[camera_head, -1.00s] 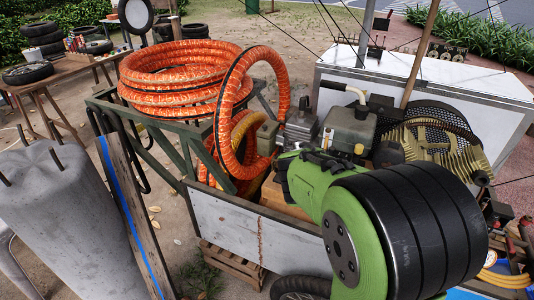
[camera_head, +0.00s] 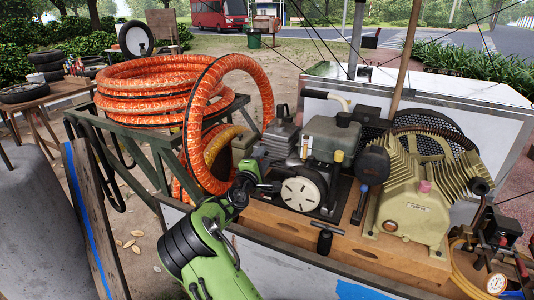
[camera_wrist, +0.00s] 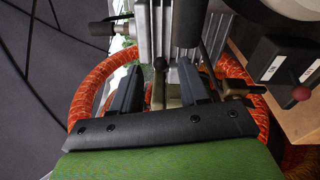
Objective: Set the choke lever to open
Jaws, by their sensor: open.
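The engine (camera_head: 330,140) stands on the wooden cart deck, with a finned grey cylinder (camera_head: 282,136) at its left. My gripper (camera_head: 268,180) is at the engine's lower left side, its fingers small and partly hidden in the head view. In the wrist view my gripper (camera_wrist: 160,70) is open, its two dark fingers apart in front of the grey fins. I cannot tell which part is the choke lever.
In the wrist view a black box (camera_wrist: 280,70) with white labels and a red knob (camera_wrist: 301,93) stands close at right. An orange hose coil (camera_head: 165,85) lies left of the engine. The tan compressor pump (camera_head: 415,210) and a black T-handle (camera_head: 324,238) are to the right.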

